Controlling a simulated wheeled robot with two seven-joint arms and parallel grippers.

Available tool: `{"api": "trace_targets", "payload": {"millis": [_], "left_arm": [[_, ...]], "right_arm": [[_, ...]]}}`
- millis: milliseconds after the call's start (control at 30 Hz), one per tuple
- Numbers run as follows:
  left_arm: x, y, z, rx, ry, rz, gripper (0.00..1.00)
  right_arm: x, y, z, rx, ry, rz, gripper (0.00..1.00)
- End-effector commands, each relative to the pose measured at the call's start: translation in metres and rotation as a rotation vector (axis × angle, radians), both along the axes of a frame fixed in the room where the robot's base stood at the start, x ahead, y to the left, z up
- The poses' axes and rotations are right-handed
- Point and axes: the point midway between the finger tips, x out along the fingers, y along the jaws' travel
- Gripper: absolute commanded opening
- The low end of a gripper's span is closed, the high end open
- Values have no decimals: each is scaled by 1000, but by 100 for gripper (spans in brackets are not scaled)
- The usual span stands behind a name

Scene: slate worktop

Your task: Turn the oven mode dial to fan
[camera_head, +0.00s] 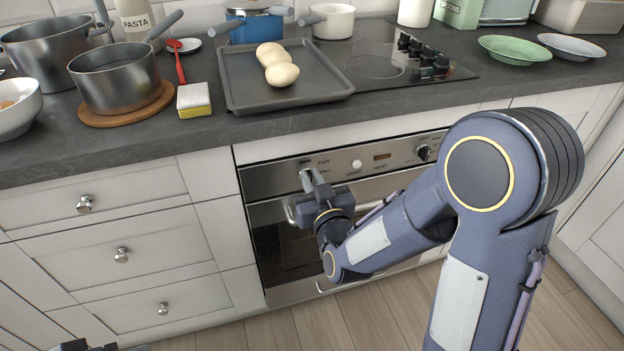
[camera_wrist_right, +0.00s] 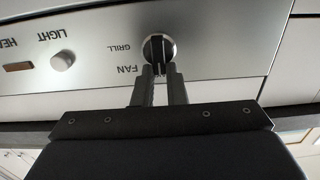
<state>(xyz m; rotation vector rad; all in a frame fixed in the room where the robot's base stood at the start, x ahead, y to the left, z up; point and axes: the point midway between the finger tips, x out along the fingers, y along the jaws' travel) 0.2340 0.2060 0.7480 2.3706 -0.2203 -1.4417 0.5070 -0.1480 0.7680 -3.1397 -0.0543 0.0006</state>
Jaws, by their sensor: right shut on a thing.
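The oven mode dial (camera_wrist_right: 160,45) is a round metallic knob with a dark grip bar, on the oven's control panel (camera_head: 280,180). In the right wrist view, its bar stands about upright in the picture. The FAN label (camera_wrist_right: 127,69) is at the dial's lower left there, with GRILL above it; the lettering appears upside down. My right gripper (camera_wrist_right: 160,72) is shut on the dial, its fingertips at the bar. In the head view my right gripper (camera_head: 311,177) largely covers the dial. A small dark piece at the bottom left edge seems to be my left gripper (camera_head: 85,346); its fingers are not shown.
The light button (camera_head: 356,164) and heat indicator (camera_head: 382,156) sit beside the dial, with another knob (camera_head: 424,152) farther right. The oven handle is just below. Above, the worktop (camera_head: 210,138) holds a baking tray (camera_head: 240,97), pots and a hob (camera_head: 375,66).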

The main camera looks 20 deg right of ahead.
Motion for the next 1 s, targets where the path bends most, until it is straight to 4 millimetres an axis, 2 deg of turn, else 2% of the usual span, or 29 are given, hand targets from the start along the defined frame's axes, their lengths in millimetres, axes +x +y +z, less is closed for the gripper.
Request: {"api": "trace_targets", "payload": {"millis": [167,367,1000], "left_arm": [[0,0,-5,0,0,0,36],[0,0,-21,0,0,0,36],[0,0,-92,0,0,0,36]], "right_arm": [[0,-1,-1,26,0,0,0],[0,-2,-4,117,1,-1,0],[0,-12,-8,651,19,0,0]]}}
